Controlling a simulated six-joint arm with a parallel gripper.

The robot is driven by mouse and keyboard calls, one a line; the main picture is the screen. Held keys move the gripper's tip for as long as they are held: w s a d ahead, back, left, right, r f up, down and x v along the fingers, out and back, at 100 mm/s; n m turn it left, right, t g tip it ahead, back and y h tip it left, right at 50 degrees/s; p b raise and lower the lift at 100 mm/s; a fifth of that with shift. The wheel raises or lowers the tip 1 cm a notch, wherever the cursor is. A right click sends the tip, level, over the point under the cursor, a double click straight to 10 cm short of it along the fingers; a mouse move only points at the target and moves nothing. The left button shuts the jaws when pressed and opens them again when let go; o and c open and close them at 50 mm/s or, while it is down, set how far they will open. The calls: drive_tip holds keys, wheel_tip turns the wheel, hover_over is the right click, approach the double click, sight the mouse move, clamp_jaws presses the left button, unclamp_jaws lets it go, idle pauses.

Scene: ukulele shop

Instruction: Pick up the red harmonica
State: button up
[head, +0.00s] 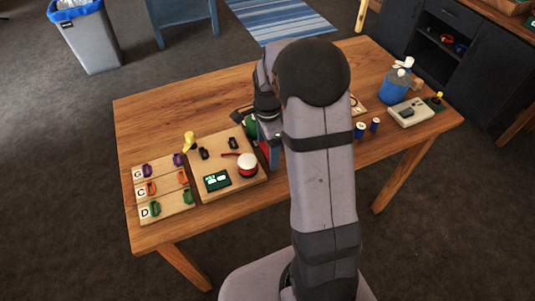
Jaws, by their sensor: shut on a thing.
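My gripper (268,136) points down over the table, just right of the wooden tray and partly behind my own arm. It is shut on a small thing. A narrow red piece, seemingly the red harmonica (265,151), shows at the fingertips. Most of it is hidden by the gripper and arm, so I cannot tell whether it is clear of the table.
The wooden tray (212,157) holds a red-and-white round item (247,164), a green-screened device (217,180) and dark pieces. Lettered boards (173,212) lie left. A green round thing (250,127) is beside my gripper. Blue cylinders (360,131) and a grey device (410,112) stand right.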

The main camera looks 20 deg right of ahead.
sight(267, 152)
wheel_tip(267, 152, up, 7)
drive_tip(key=shift+f+b, duration=0.1)
drive_tip(key=shift+b, duration=0.45)
drive_tip(key=shift+a+r+p, duration=0.3)
drive_tip(key=shift+r+p, duration=0.1)
drive_tip(key=shift+r, duration=0.05)
drive_tip(key=shift+n, duration=0.9)
drive_tip(key=a+p, duration=0.3)
drive_tip(key=a, duration=0.1)
drive_tip(key=a+p, duration=0.1)
drive_tip(key=p, duration=0.1)
drive_tip(key=shift+s+a+p, duration=0.3)
drive_tip(key=shift+a, duration=0.1)
drive_tip(key=w+a+f+n+p, duration=0.1)
drive_tip(key=a, duration=0.1)
drive_tip(key=w+a+n+p, duration=0.1)
drive_tip(key=w+a+n, duration=0.1)
drive_tip(key=w+a+f+n+p, duration=0.1)
drive_tip(key=a+p, duration=0.1)
drive_tip(key=shift+w+f, duration=0.2)
drive_tip(key=shift+f, duration=0.1)
drive_tip(key=w+n, duration=0.1)
drive_tip(key=n, duration=0.3)
drive_tip(key=w+r+n, duration=0.1)
drive_tip(key=w+n, duration=0.1)
drive_tip(key=n, duration=0.2)
drive_tip(key=w+n, duration=0.2)
drive_tip(key=n, duration=0.3)
drive_tip(key=shift+w+a+r, duration=0.15)
drive_tip(key=shift+a, duration=0.05)
